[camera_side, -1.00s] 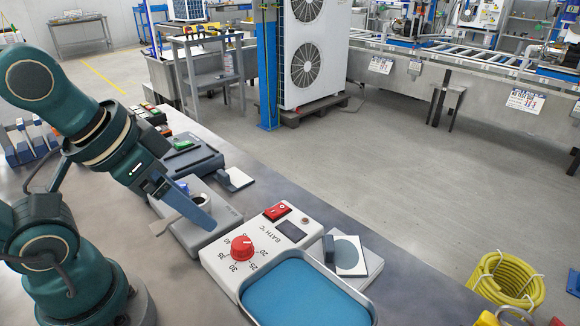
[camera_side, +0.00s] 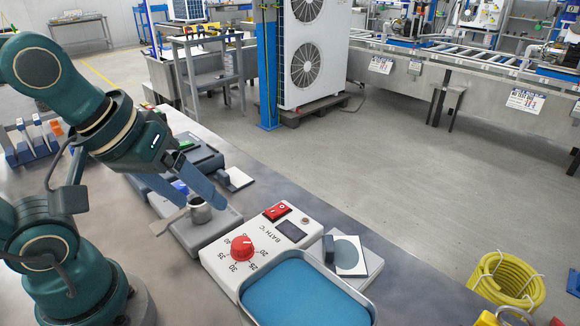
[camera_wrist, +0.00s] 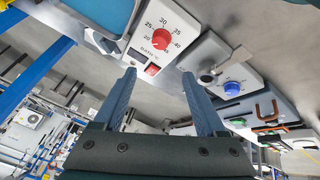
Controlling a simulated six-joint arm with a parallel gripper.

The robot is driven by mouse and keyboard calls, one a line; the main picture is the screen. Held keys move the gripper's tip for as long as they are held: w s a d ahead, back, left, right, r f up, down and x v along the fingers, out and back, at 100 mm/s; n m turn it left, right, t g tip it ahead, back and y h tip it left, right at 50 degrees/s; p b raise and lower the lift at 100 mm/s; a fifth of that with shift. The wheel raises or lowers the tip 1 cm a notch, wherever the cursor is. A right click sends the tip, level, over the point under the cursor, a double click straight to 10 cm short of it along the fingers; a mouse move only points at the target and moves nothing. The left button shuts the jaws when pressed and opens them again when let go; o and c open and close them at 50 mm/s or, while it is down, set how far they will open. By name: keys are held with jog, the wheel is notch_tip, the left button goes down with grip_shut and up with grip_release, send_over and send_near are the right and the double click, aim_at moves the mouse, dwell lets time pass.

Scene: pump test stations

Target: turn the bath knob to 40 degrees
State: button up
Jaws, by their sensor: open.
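The red bath knob (camera_side: 242,247) sits on the white bath unit (camera_side: 222,262), beside a printed scale and the words BATH °C. In the wrist view the two fingers of my gripper (camera_wrist: 158,73) are spread apart, and neither touches the knob.
A red switch (camera_side: 277,211) and dark display (camera_side: 291,231) are on the bath unit. The blue-filled bath (camera_side: 305,292) adjoins it. A stirrer-like pad (camera_side: 347,254) stands right.

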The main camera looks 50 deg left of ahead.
jog(key=w+n, duration=0.2)
jog(key=n, duration=0.3)
jog(key=n+g, duration=0.4)
jog(key=n, duration=0.6)
send_over(241, 243)
notch_tip(241, 243, down, 6)
jog(key=shift+r, duration=0.15)
jog(key=shift+s+f+m+g, duration=0.15)
jog(key=shift+f+m+g, duration=0.25)
jog(key=shift+f, duration=2.75)
grip_shut()
